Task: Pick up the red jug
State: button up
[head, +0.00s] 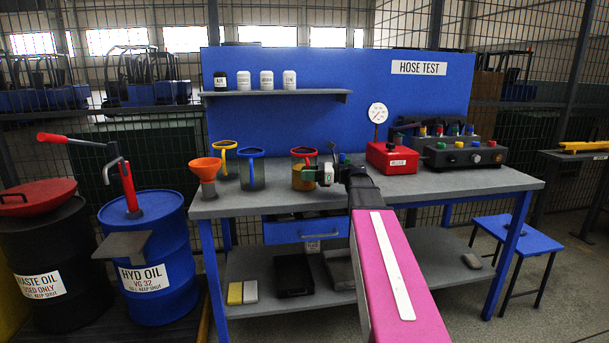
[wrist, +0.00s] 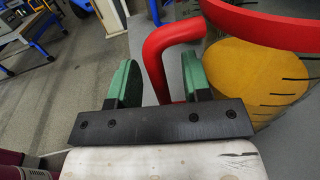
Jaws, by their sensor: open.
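The red jug (head: 304,182) stands on the grey bench, with a red rim and amber contents. In the wrist view its red rim and yellow contents (wrist: 255,75) fill the upper right. Its red handle (wrist: 158,50) bends down between my two green fingers. My gripper (head: 329,174) is at the jug's right side in the head view. It is open in the wrist view (wrist: 160,75), with one finger on each side of the handle. The right finger is close to the handle; I cannot tell whether it touches. The handle's lower end is partly hidden by the gripper.
A blue-rimmed jug (head: 252,172), a yellow-rimmed jug (head: 224,160) and an orange funnel (head: 205,168) stand left of the red jug. A red gauge box (head: 391,159) and a black control box (head: 464,155) stand to the right. A shelf (head: 275,93) with bottles hangs above.

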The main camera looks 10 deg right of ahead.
jog(key=shift+x, duration=0.85)
grip_shut()
jog(key=shift+r, duration=0.15)
